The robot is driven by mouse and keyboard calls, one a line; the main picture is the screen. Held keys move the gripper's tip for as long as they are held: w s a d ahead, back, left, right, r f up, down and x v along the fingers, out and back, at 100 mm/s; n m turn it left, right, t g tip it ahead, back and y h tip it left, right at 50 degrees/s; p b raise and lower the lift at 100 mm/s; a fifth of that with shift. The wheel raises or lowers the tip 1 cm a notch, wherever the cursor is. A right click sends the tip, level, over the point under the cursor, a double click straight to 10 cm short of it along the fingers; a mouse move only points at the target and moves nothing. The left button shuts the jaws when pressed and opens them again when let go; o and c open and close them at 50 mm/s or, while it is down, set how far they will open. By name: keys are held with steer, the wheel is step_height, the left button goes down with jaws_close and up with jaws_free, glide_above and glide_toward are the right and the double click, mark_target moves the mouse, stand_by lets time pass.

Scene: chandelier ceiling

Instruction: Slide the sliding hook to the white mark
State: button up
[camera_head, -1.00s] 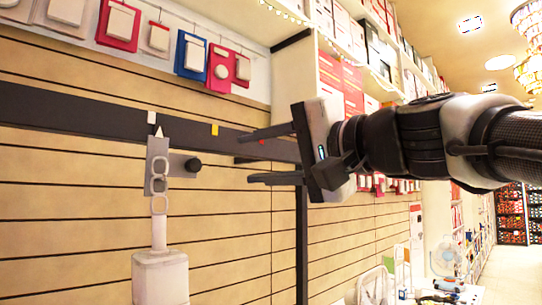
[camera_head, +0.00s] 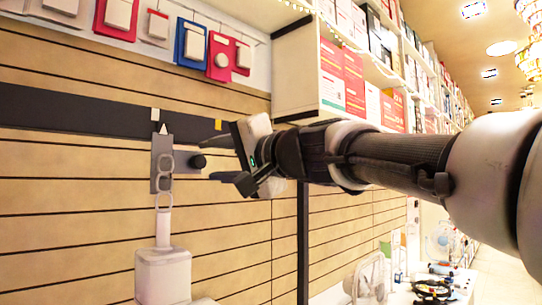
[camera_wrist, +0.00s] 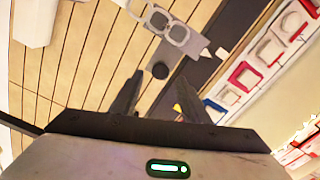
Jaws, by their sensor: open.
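The sliding hook is a grey plate (camera_head: 162,181) with a white pointer tip and a black round knob (camera_head: 198,161) on its right. It hangs from a dark rail (camera_head: 70,110). The white mark (camera_head: 155,114) is on the rail, slightly left of the pointer tip; in the wrist view, the white mark (camera_wrist: 221,53) lies just beyond the tip. My gripper (camera_head: 210,160) is open, to the right of the knob, its fingers pointing left. In the wrist view the knob (camera_wrist: 160,70) appears between my fingertips (camera_wrist: 160,80); I cannot tell whether it is between them in depth.
A yellow mark (camera_head: 218,125) is on the rail to the right. Pale rings and a white object (camera_head: 163,274) hang below the hook. Packaged goods (camera_head: 190,43) hang above the rail. Shelves of boxes (camera_head: 350,80) stand to the right. The slatted wall is clear left of the hook.

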mark_target(202, 161)
steer(key=shift+p+x, duration=0.3)
steer(key=shift+x, duration=1.6)
jaws_close()
